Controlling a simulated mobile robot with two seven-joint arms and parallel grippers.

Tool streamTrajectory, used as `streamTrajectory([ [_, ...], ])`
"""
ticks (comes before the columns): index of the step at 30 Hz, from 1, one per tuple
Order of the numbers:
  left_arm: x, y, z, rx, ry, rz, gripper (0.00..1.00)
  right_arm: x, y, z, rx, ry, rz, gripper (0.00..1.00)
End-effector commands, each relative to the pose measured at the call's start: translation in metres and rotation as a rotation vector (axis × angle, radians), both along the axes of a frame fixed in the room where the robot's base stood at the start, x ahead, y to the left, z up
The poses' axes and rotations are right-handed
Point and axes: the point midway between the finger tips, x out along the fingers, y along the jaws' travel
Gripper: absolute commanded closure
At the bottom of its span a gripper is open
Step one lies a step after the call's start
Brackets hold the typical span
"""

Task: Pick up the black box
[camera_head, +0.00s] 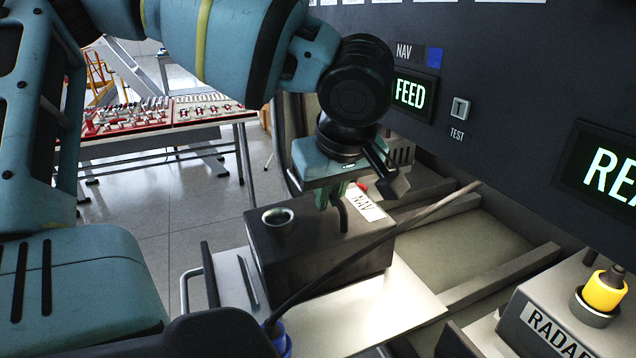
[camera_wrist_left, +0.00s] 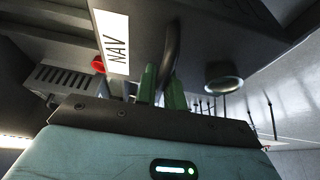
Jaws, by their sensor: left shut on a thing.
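The black box (camera_head: 300,262) stands on a bright metal tray (camera_head: 395,300) at the centre of the head view. It has a white NAV label (camera_head: 364,203), a round connector (camera_head: 278,217) and a curved carrying handle on top. My left gripper (camera_head: 337,200) comes down from above and its fingers are shut on the handle. In the left wrist view the green fingers (camera_wrist_left: 162,88) close around the dark handle (camera_wrist_left: 170,52), with the NAV label (camera_wrist_left: 114,42) beside it. I cannot tell whether the box touches the tray.
A dark panel with a FEED display (camera_head: 411,94) rises behind. A RADAR box (camera_head: 548,325) stands at the right. A table with red panels (camera_head: 170,113) is at the back left.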

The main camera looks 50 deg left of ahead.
Motion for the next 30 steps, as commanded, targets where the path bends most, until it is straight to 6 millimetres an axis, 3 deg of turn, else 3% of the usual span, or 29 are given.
streamTrajectory([
  [30,0.0013,0.0,0.0067,0.003,-0.008,-0.001,1.0,0.0004,-0.0001,0.0004,-0.001,0.0,0.001,0.64],
])
